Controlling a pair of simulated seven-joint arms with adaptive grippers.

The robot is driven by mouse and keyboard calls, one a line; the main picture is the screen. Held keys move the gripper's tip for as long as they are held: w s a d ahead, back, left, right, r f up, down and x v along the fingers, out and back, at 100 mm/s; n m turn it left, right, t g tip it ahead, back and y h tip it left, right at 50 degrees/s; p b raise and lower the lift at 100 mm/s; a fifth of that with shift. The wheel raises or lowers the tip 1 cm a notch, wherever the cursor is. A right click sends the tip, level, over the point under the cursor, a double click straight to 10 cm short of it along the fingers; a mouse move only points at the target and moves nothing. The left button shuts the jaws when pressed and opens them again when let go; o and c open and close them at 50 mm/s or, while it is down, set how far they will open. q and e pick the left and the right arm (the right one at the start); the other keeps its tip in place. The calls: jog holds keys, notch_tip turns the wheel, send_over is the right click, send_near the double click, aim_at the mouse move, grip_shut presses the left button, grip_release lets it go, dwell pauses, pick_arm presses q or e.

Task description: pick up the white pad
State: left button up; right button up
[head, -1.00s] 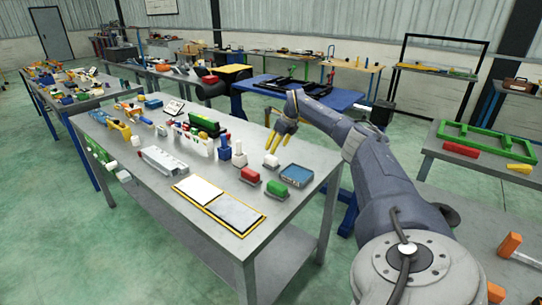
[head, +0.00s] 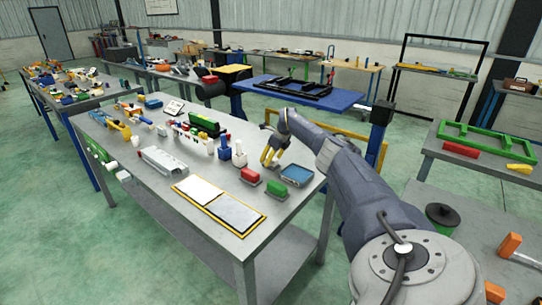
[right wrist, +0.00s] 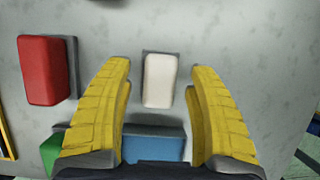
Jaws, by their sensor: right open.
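The white pad (right wrist: 160,80) is a small white block on a grey base, standing on the metal table top. In the right wrist view it lies between the tips of my right gripper (right wrist: 159,66), with a gap to the finger on each side. The gripper is open and its fingers are yellow. In the head view my right gripper (head: 269,158) is over the right part of the table and covers the white pad. My left gripper is out of view.
A red pad (right wrist: 45,70) stands to the left of the white pad. A blue tray (right wrist: 155,146) and a green pad (right wrist: 49,152) are close below it in the wrist view. A yellow-edged board (head: 232,213) lies nearer the table's front edge (head: 238,252).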

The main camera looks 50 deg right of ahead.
jog(key=shift+c, duration=0.4)
grip_shut()
dwell(0.4)
notch_tip(320, 180, up, 20)
dwell(0.6)
jog(key=c, duration=0.6)
grip_release()
grip_shut()
